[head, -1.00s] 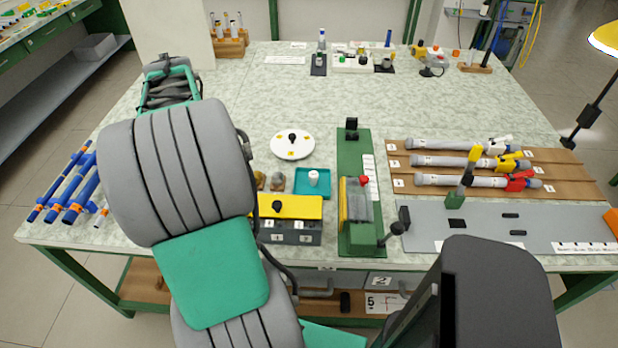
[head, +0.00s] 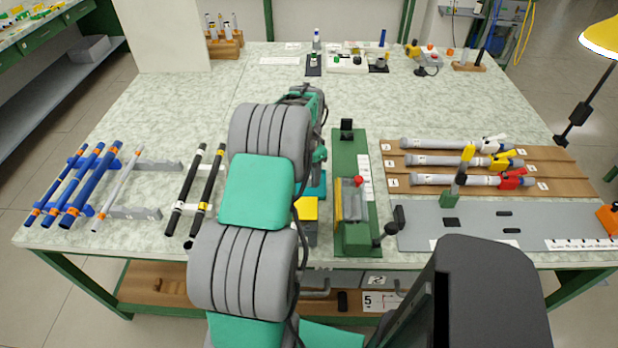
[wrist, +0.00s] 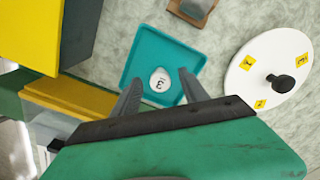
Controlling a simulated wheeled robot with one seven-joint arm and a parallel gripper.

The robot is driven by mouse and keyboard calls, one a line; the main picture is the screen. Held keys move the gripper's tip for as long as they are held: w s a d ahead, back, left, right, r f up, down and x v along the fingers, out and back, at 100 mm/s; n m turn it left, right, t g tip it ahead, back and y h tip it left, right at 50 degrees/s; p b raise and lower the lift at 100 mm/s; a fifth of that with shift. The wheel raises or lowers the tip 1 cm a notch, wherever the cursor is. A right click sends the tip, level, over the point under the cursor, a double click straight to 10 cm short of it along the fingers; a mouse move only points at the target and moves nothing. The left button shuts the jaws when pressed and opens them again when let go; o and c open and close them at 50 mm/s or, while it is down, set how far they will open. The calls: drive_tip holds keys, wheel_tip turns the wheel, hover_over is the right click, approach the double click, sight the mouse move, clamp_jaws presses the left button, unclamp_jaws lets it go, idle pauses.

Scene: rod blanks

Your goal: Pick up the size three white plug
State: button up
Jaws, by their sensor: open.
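The white plug (wrist: 159,79) marked 3 stands in a teal tray (wrist: 137,62) in the wrist view. My gripper (wrist: 158,90) is open above the tray, its two grey fingers on either side of the plug in the picture; I cannot tell how far above it they are. Nothing is held. In the head view my arm hides the plug and most of the teal tray (head: 317,187). My fingertips cannot be made out there.
A yellow-topped box (wrist: 28,35) stands beside the tray, and a white disc with a black knob (wrist: 280,83) lies on its other side. A green fixture with a lever (head: 352,195) is right of my arm. Black rods (head: 201,195) lie to the left.

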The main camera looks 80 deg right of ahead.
drive_tip(key=shift+c, duration=0.4)
clamp_jaws()
drive_tip(key=shift+r, duration=0.15)
